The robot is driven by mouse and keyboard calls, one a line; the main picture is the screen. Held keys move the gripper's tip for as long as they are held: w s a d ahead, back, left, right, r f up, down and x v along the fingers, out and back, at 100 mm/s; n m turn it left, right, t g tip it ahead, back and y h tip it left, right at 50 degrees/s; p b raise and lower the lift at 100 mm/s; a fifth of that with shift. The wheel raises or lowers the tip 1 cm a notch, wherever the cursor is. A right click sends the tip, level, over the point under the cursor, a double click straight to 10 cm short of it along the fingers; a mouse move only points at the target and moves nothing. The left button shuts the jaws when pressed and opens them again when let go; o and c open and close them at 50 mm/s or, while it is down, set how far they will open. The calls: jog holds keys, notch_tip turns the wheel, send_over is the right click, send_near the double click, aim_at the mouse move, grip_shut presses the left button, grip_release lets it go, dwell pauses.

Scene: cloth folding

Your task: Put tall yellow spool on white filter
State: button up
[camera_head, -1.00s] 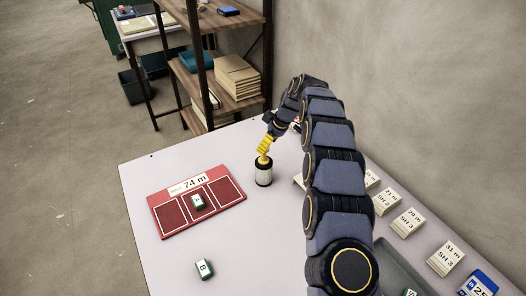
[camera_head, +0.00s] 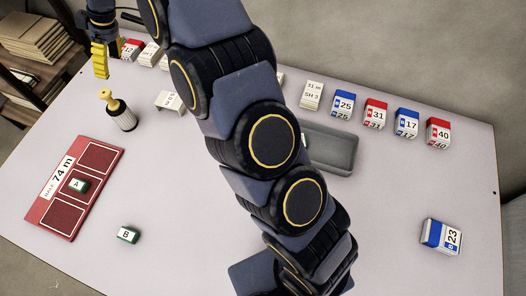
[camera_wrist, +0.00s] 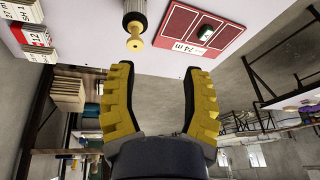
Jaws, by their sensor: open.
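The yellow spool (camera_head: 109,98) stands on top of the white filter (camera_head: 123,118), a short cylinder with dark ends, on the table. In the wrist view the spool (camera_wrist: 135,33) shows its round yellow end, with the filter (camera_wrist: 135,8) behind it at the top edge. My gripper (camera_head: 100,74) has yellow ridged fingers and is up at the left, apart from the spool. In the wrist view my gripper (camera_wrist: 157,85) is open, with nothing between its fingers.
A red board (camera_head: 70,187) holds a green block A (camera_head: 79,184); green block B (camera_head: 128,235) lies nearby. Numbered boxes, including a blue one (camera_head: 343,104), line the table's back. A grey tray (camera_head: 335,160) lies behind my arm.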

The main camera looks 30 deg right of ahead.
jog(key=s+d+r+m+h, duration=0.1)
jog(key=s+d+r+m, duration=0.15)
jog(key=s, duration=0.35)
jog(key=s+d+r+m+g, duration=0.1)
jog(key=s+d+r, duration=0.1)
jog(key=s+d, duration=0.35)
jog(key=s+d+r+m+h, duration=0.1)
jog(key=s+d+r+m, duration=0.1)
jog(key=s, duration=0.5)
jog(key=s+d+f+m+h, duration=0.1)
jog(key=s+d+m, duration=0.2)
jog(key=s, duration=0.6)
jog(key=s+d+f+m+g+h, duration=0.1)
jog(key=s+d+m, duration=0.2)
jog(key=s, duration=0.7)
jog(key=shift+s+d+f, duration=0.25)
jog(key=shift+d+f, duration=0.05)
jog(key=shift+d, duration=0.9)
jog(key=shift+m, duration=0.25)
